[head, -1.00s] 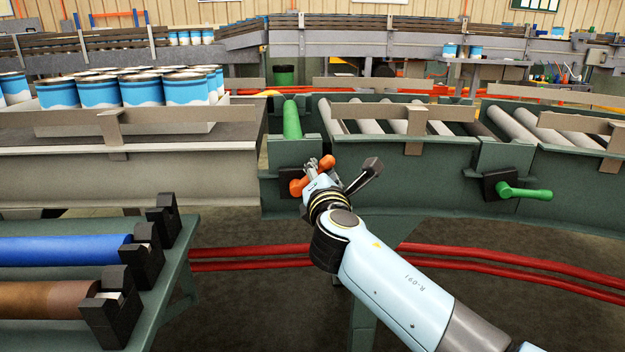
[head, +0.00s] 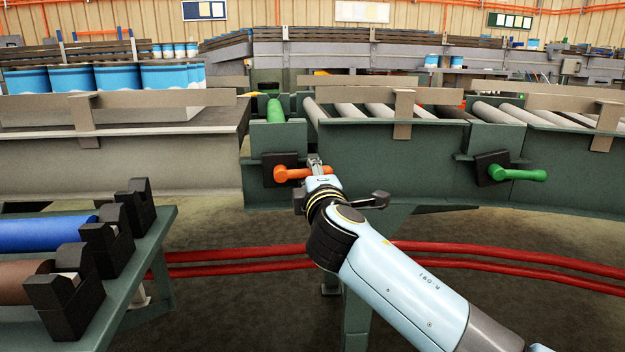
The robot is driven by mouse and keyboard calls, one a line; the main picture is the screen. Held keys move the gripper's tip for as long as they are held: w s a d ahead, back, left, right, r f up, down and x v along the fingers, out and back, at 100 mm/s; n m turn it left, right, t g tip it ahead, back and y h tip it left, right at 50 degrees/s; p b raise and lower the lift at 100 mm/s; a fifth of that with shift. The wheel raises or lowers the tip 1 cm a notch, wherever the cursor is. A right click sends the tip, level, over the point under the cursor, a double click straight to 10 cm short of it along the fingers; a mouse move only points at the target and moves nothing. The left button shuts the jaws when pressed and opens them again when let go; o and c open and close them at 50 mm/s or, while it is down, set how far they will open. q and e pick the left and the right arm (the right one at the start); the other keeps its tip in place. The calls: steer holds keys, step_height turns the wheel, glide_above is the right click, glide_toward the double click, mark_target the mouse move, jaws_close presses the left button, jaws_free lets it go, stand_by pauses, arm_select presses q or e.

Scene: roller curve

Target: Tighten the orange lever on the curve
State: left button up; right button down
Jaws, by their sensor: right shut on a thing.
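The orange lever (head: 290,174) is on a black plate (head: 270,160) on the front of the dark green curve frame. It lies about level, with its hub at the left and its handle pointing right. My right gripper (head: 316,165) is shut on the handle's right part and hides some of it. The green roller (head: 275,110) lies just above this plate in the frame. A green lever (head: 517,174) further right on the curve also lies about level. My left gripper is out of view.
A stand (head: 130,279) at the lower left holds a blue roller (head: 48,233) and a brown roller (head: 22,283) in black brackets. Red pipes (head: 480,257) run low behind my right arm. Blue-and-white cans (head: 110,78) stand on the left conveyor.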

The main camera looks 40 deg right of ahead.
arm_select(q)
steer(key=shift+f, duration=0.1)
arm_select(e)
steer(key=shift+f, duration=0.2)
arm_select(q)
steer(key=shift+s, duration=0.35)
arm_select(e)
steer(key=c, duration=1.2)
jaws_free()
steer(key=shift+s, duration=0.1)
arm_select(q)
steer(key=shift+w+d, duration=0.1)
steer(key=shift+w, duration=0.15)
arm_select(e)
steer(key=v, duration=1.2)
